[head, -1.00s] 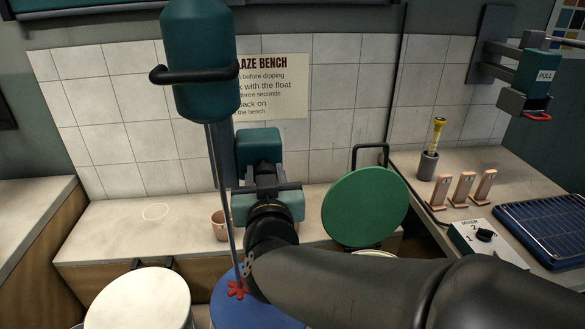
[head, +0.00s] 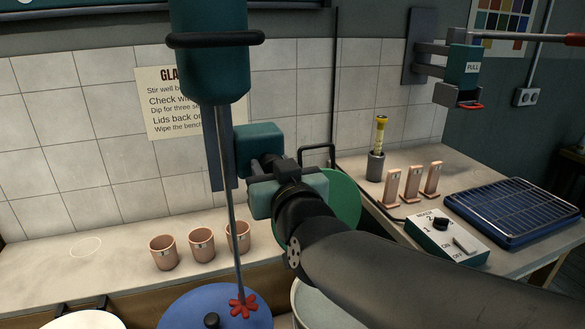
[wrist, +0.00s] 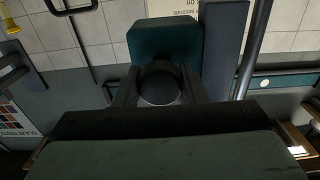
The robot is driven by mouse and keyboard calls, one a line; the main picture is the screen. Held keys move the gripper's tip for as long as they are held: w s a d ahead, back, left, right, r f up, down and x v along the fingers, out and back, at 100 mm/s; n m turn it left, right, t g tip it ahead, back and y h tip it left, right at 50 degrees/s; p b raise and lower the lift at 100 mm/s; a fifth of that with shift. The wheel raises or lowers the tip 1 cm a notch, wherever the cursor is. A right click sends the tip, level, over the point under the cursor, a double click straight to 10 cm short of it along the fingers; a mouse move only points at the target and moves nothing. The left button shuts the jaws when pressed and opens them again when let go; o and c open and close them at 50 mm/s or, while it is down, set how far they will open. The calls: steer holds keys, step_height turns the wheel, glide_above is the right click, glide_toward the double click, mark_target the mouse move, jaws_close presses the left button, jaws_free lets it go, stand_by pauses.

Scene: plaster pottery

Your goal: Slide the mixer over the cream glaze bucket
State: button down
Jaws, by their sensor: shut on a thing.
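The mixer has a teal motor body (head: 208,75) with a black hoop handle, a thin shaft and a red propeller (head: 243,307). It hangs upright, and its propeller appears in front of the right part of a blue bucket lid (head: 185,312). My gripper (head: 265,170) is shut on the dark round knob of the mixer's teal carriage block (head: 258,138). The wrist view shows the knob (wrist: 160,85) between the fingers. An open pale bucket (head: 308,308) stands right of the blue lid, partly behind my arm; its contents are hard to tell. A white lid (head: 85,321) lies at lower left.
A green lid (head: 345,205) stands tilted behind my arm. Several terracotta cups (head: 163,253) stand on the back bench. The right bench holds clay test pieces (head: 412,187), a mixer control box (head: 435,235) and a blue tray with rack (head: 512,212). A pull-handle unit (head: 462,75) is on the wall.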

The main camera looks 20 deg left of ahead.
steer(key=c, duration=0.9)
jaws_free()
steer(key=shift+s, duration=0.1)
steer(key=v, duration=0.7)
steer(key=shift+d, duration=0.15)
steer(key=shift+s, duration=0.1)
